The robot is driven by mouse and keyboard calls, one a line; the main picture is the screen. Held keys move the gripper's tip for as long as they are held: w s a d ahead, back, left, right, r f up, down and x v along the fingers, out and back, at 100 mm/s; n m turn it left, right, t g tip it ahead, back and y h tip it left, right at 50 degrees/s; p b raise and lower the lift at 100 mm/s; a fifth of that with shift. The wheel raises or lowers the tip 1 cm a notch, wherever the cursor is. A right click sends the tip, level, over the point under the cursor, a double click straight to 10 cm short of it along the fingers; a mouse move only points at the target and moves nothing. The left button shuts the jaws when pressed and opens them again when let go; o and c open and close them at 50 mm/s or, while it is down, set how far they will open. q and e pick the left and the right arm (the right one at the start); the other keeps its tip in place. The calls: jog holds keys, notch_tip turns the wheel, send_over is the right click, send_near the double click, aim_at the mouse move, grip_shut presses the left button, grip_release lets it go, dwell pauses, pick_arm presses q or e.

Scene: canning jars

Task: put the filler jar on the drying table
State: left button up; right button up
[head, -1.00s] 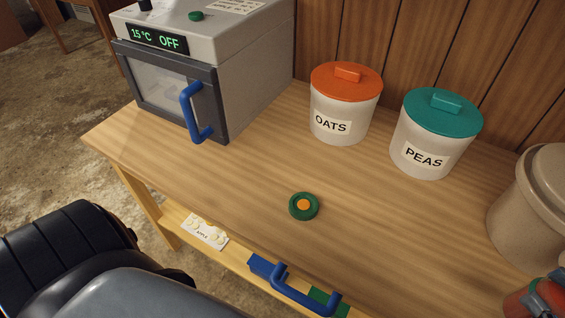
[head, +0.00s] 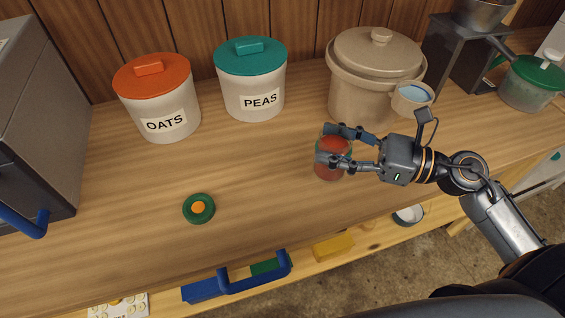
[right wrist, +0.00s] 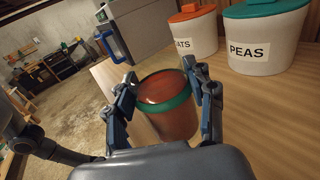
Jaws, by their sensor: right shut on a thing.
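A glass jar (head: 332,170) with red contents stands upright between the fingers of my right gripper (head: 323,143), above or on the wooden worktop; I cannot tell whether it touches. In the right wrist view the same jar (right wrist: 172,118) shows a green band round its top and reddish-orange contents, with a gripper finger on each side. My right gripper (right wrist: 160,72) is shut on it. No label shows on the jar, and I cannot tell which surface is the drying table. My left gripper is out of view.
OATS (head: 162,105) and PEAS (head: 250,85) canisters and a beige lidded pot (head: 365,90) line the back of the worktop (head: 120,220). A green ring with an orange centre (head: 198,208) lies left of the jar. A grey oven (head: 35,120) stands at left. Worktop around the ring is clear.

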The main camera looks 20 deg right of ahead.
jog(key=shift+w+a+f+p, duration=0.2)
jog(key=shift+w+a+f, duration=0.05)
jog(key=shift+w+a, duration=0.35)
jog(key=shift+w+a+f+p, duration=0.25)
jog(key=shift+w+a, duration=0.25)
jog(key=shift+a, duration=0.15)
jog(key=shift+w+a+f, duration=0.6)
jog(key=shift+a+f, duration=0.15)
jog(key=shift+f, duration=0.9)
jog(key=shift+w+a+f, duration=0.65)
jog(key=shift+a+f, duration=0.1)
jog(key=shift+f, duration=0.85)
jog(key=shift+w+a+f, duration=0.6)
jog(key=shift+a+f, duration=0.15)
jog(key=shift+f, duration=0.9)
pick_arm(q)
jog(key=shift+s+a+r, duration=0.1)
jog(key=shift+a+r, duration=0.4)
pick_arm(e)
jog(key=shift+f+b, duration=0.15)
jog(key=shift+b, duration=0.2)
jog(key=o, duration=1.5)
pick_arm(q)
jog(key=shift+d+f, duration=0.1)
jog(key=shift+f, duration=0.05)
pick_arm(e)
jog(key=shift+o, duration=0.2)
